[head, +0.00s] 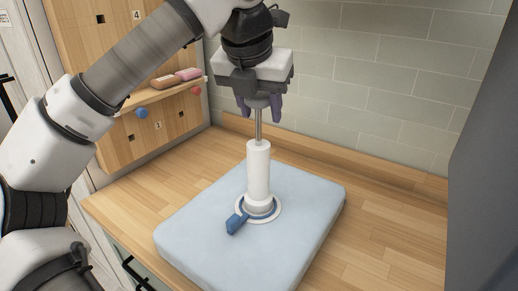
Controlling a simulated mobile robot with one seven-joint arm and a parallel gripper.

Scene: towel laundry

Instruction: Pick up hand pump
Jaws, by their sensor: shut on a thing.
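The hand pump (259,172) stands upright on a light blue padded block (190,225). It has a white cylinder, a metal rod drawn out of its top, and a grey handle at the rod's upper end. A blue lever or nozzle (237,222) sticks out at the base, toward the lower left. A white and blue ring surrounds the foot of the pump. My gripper (259,106) points straight down above the cylinder. Its dark fingers are shut on the pump's handle, which they partly hide.
The block lies on a wooden counter (400,228) beside a tiled wall. A wooden board with pegs and a small shelf (150,97) holds a brown and a pink item at the left. A dark grey panel (485,150) bounds the right. Bare counter lies right of the block.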

